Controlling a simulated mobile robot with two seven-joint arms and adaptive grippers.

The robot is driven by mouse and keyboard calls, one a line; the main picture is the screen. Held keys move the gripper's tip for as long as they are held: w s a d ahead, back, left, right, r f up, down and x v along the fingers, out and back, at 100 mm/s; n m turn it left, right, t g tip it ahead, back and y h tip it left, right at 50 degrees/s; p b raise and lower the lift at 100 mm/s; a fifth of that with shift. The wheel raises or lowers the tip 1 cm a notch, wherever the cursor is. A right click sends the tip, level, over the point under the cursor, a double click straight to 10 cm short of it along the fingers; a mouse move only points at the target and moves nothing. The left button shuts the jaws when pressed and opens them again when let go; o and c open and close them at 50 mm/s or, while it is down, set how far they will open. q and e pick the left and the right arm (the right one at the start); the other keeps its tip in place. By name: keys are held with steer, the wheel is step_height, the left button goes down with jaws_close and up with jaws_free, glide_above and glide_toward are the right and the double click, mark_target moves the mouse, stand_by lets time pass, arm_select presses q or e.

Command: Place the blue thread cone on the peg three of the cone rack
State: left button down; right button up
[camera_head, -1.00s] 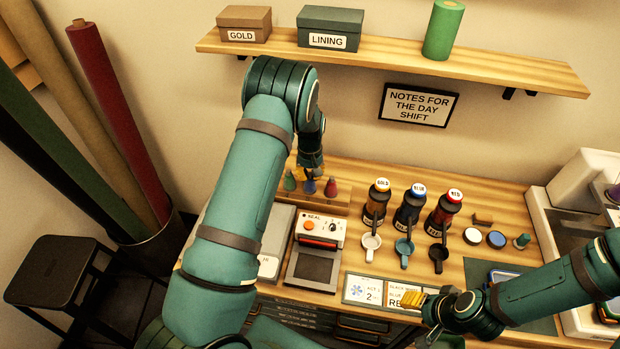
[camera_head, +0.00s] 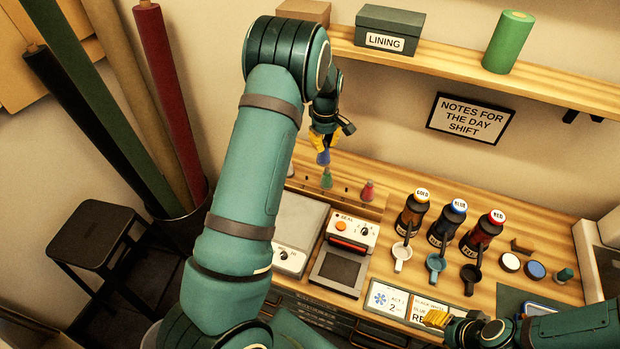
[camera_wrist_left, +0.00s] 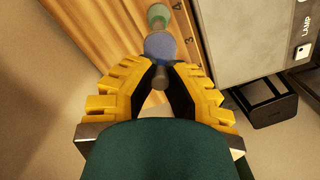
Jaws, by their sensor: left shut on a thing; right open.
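The blue thread cone (camera_head: 323,157) is held in my left gripper (camera_head: 323,143), just above the cone rack (camera_head: 345,197) at the back of the table. In the left wrist view the blue cone (camera_wrist_left: 160,46) sits between the yellow fingertips (camera_wrist_left: 160,75), with a dark stub below it. A green cone (camera_head: 326,178) stands on the rack close under the held cone; it also shows in the left wrist view (camera_wrist_left: 157,13). A red cone (camera_head: 367,190) stands further right on the rack. My right gripper (camera_head: 436,318) is open at the front edge.
Another pinkish cone (camera_head: 290,170) is partly hidden behind my left arm. The sealing device (camera_head: 345,250) stands in front of the rack. Several dark bottles (camera_head: 448,221) stand to the right. The shelf (camera_head: 450,70) overhangs at the back.

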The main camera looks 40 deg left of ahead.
arm_select(q)
steer(key=s+a+n, duration=0.2)
steer(key=a+n, duration=0.3)
step_height(320, 180, down, 9)
steer(key=shift+w+f, duration=0.1)
steer(key=shift+f, duration=0.05)
steer(key=shift+w+f, duration=0.1)
steer(key=shift+f, duration=0.2)
steer(key=shift+f, duration=0.15)
steer(key=c, duration=1.1)
jaws_free()
